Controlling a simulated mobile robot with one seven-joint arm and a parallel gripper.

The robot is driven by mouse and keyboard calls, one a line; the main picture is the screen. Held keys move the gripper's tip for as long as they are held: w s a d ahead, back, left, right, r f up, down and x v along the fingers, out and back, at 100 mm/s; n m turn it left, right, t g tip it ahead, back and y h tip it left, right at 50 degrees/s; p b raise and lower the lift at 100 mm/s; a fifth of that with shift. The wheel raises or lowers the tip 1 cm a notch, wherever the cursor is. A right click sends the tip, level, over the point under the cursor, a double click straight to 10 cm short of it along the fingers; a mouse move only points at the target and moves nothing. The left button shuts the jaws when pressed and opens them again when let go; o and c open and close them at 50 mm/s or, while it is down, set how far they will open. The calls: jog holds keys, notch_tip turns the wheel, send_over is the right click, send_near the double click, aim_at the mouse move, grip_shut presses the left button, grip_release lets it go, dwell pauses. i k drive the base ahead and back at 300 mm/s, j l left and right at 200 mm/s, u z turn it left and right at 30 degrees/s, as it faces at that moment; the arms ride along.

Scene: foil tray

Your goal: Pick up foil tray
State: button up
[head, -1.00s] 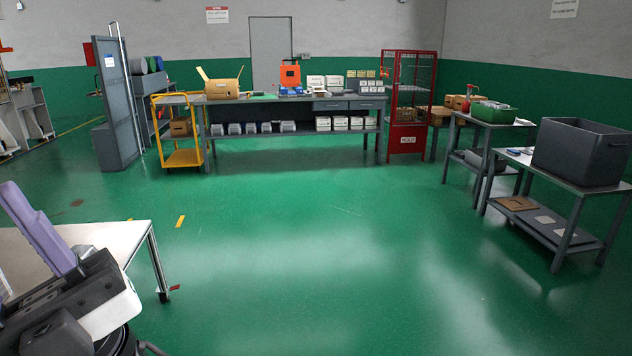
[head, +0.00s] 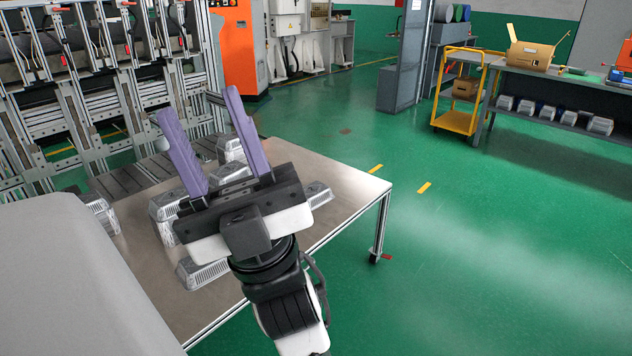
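Several silver foil trays lie on a metal-topped table (head: 345,195) in the head view. One foil tray (head: 318,194) shows just right of my gripper, and another (head: 203,272) lies below and left of it. More trays (head: 168,208) stand grouped behind the gripper, partly hidden by it, and some (head: 103,212) are at the left by a grey surface. My gripper (head: 200,112) is open, its two purple fingers wide apart and pointing up in the picture. It appears above the table with nothing between the fingers. Its height over the trays is hard to tell.
A large grey shape (head: 70,280) covers the lower left. A metal frame rack (head: 90,90) stands behind the table. A yellow cart (head: 462,95) and a workbench (head: 560,85) stand at the back right. The green floor (head: 500,240) right of the table is clear.

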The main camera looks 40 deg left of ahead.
aim_at(317, 192)
jog(key=i+l+u, duration=0.15)
jog(key=i+u, duration=0.2)
jog(key=i, duration=0.85)
jog(key=i+u, duration=0.55)
jog(key=u, duration=0.15)
jog(key=i+l+u, duration=0.1)
jog(key=i+u, duration=0.35)
jog(key=u, duration=0.3)
jog(key=i+u, duration=0.1)
jog(key=u, duration=0.35)
jog(key=i+u, duration=0.1)
jog(key=u, duration=0.3)
jog(key=i+u, duration=0.3)
jog(key=l+u, duration=0.15)
jog(key=u, duration=0.2)
jog(key=i, duration=0.05)
